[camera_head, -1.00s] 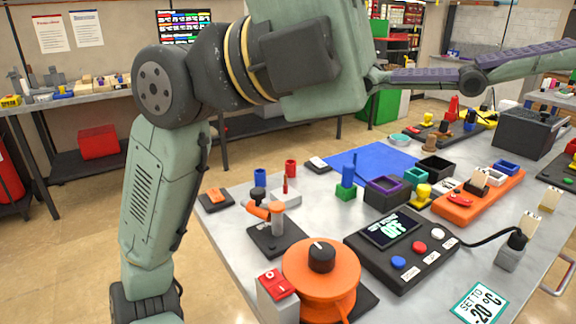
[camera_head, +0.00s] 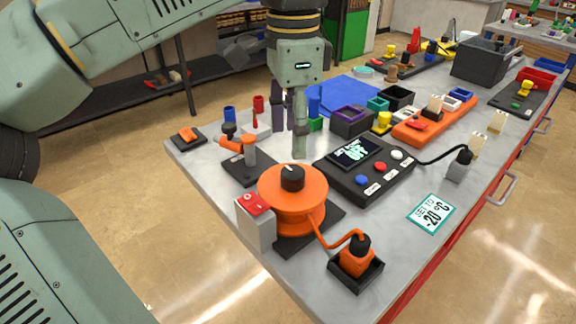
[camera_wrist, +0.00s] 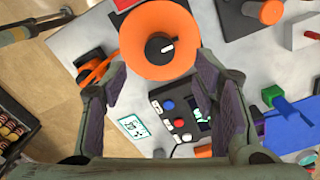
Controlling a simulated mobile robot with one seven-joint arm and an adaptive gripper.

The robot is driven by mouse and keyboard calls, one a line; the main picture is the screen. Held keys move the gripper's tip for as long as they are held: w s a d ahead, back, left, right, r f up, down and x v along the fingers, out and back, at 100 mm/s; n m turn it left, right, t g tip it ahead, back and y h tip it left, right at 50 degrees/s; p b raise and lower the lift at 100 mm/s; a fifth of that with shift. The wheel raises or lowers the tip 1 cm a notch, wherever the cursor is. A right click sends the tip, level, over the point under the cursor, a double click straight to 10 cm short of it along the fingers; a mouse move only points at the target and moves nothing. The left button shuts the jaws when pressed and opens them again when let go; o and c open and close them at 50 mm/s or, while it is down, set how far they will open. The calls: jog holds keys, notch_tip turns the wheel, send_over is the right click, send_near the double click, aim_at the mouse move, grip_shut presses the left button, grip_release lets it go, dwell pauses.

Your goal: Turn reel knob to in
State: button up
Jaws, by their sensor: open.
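The reel is a round orange drum (camera_head: 292,205) on a dark base near the front corner of the table. Its black knob (camera_head: 292,178) sits on top and bears a white mark. In the wrist view the knob (camera_wrist: 160,46) shows with its white mark pointing to the upper right, on the orange drum (camera_wrist: 150,20). My gripper (camera_head: 290,145) points down above the table, behind the reel in the head view. It is open and empty, and its fingers (camera_wrist: 165,85) stand apart in the wrist view. The knob is not between the fingertips.
A white box with a red top (camera_head: 255,215) stands left of the reel. An orange cable runs to an orange plug in a black holder (camera_head: 356,268). The control panel (camera_head: 365,170) lies right of my gripper. A small valve stand (camera_head: 245,160) is on the left.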

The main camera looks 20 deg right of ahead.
aim_at(292, 171)
notch_tip(292, 171, down, 8)
jog(key=shift+r+p, duration=0.1)
jog(key=shift+p, duration=0.55)
jog(key=c, duration=1.2)
